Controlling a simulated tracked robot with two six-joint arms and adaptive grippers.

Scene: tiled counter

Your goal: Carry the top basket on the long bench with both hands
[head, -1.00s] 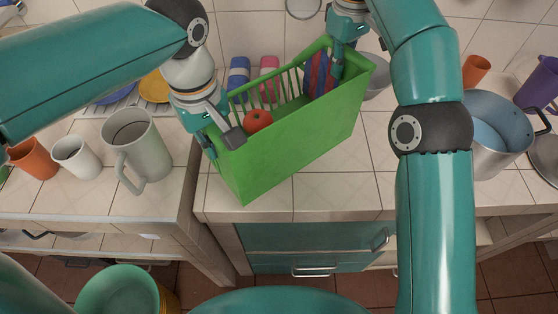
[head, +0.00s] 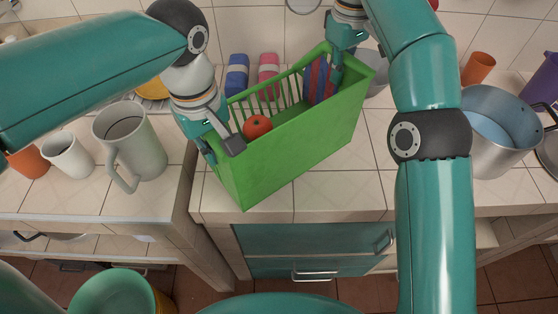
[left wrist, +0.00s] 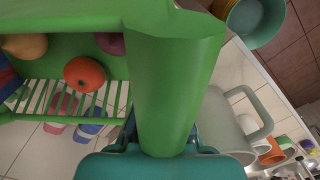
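The green basket (head: 290,150) stands out in the middle of the head view, at an angle over the front part of the counter. A red round fruit (head: 257,126) and a striped red-blue item (head: 318,80) are in it. My left gripper (head: 220,147) is shut on the near left end wall, one finger inside. My right gripper (head: 337,66) is at the far right end and looks shut on that wall; its fingertips are partly hidden. The left wrist view shows the basket's end wall (left wrist: 166,75) between my left fingers. Whether the basket's underside touches the counter is unclear.
A tall grey mug (head: 130,145) and a white cup (head: 68,157) stand to the left of the basket. A metal pot (head: 495,130) stands at the right. A green bowl (head: 112,292) is below, at lower left.

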